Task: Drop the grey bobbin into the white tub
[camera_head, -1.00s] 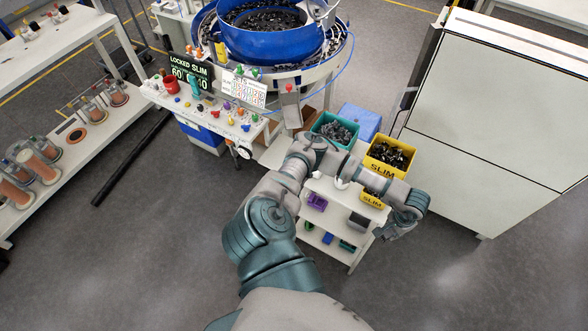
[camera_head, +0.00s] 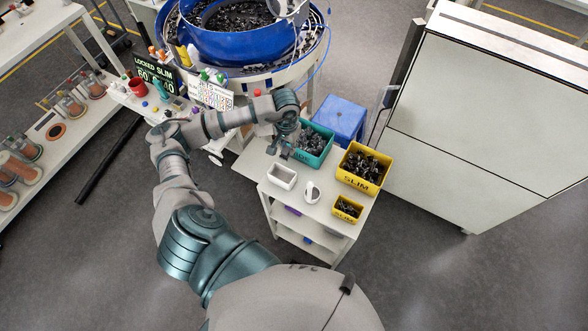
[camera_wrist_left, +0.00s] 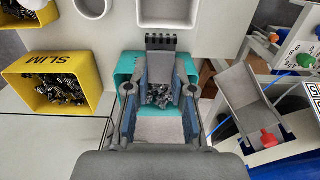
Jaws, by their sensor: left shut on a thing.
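My left gripper (camera_head: 284,152) is at the near left edge of the teal bin, just behind a small white rectangular tub (camera_head: 281,185). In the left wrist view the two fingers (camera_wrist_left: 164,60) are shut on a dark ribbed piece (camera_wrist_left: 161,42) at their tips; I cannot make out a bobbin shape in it. The white tub (camera_wrist_left: 168,25) lies just beyond that piece and the part of its inside that shows looks empty. A white round container (camera_head: 312,192) stands beside the tub. No grey bobbin can be told apart elsewhere. My right gripper is not in view.
A teal bin (camera_head: 325,159) of grey parts lies under the fingers. Yellow SLIM bins, a large (camera_head: 360,182) and a small (camera_head: 346,216), stand right on the white stand. A blue stool (camera_head: 341,115), blue bowl feeder (camera_head: 235,45) and white cabinet (camera_head: 490,120) surround it.

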